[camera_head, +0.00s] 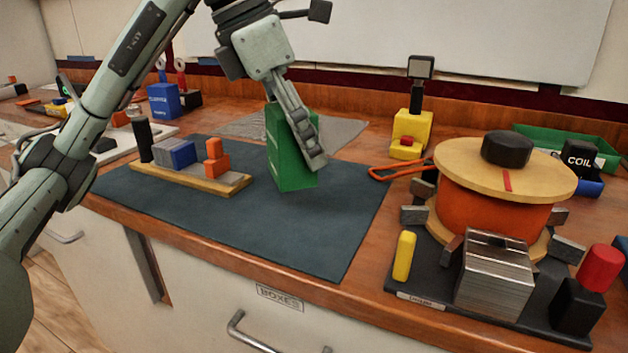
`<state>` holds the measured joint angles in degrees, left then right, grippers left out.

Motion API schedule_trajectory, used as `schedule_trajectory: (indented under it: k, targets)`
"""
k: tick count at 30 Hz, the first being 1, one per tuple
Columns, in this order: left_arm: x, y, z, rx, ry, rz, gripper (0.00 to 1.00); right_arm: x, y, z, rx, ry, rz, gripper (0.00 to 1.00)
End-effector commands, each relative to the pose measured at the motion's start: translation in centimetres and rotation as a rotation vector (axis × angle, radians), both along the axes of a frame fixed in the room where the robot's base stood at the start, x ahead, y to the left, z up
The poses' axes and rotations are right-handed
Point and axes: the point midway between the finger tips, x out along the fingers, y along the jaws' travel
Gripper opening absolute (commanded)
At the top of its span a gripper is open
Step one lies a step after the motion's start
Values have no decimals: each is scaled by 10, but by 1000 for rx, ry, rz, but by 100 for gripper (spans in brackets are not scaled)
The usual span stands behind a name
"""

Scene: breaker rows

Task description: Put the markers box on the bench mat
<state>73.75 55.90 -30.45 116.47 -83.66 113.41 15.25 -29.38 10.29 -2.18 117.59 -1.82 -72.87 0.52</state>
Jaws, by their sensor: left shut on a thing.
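A tall green box (292,168) stands out over the bench mat (275,232), a dark blue-grey sheet on the wooden bench. Its label is mostly hidden, so I cannot read whether it says markers. My left gripper (314,158) reaches down from above and is shut on the green box; a finger lies along its right side. The box is nearly upright. Its lower edge is at or just above the mat, and I cannot tell whether it touches. My right gripper is out of view.
A wooden tray (232,184) with blocks sits on the mat's left part. A blue box (163,102) stands at the back left. An orange spool fixture (492,208), a yellow stand (410,132) and orange-handled pliers (398,172) lie to the right. The mat's front is clear.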

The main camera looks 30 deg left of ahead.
Motion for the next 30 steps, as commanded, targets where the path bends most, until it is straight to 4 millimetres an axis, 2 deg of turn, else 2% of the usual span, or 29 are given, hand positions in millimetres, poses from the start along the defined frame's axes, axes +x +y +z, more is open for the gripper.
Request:
schedule_trajectory:
  k: [3,6,8,16,21,29,30]
  targets:
    - [0,-18,-9,0,-2,-3,22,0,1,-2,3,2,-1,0]
    - [0,-25,-13,-1,-2,0,22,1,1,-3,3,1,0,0]
    - [0,-26,-17,-1,-2,1,22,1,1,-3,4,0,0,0]
    - [-1,-26,-53,0,0,1,22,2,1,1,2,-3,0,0]
    - [0,-26,-55,-1,-3,2,22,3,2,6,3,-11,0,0]
    - [0,-26,-57,-1,-3,2,22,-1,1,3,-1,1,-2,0]
    - [0,-26,-57,0,-1,0,68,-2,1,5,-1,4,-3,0]
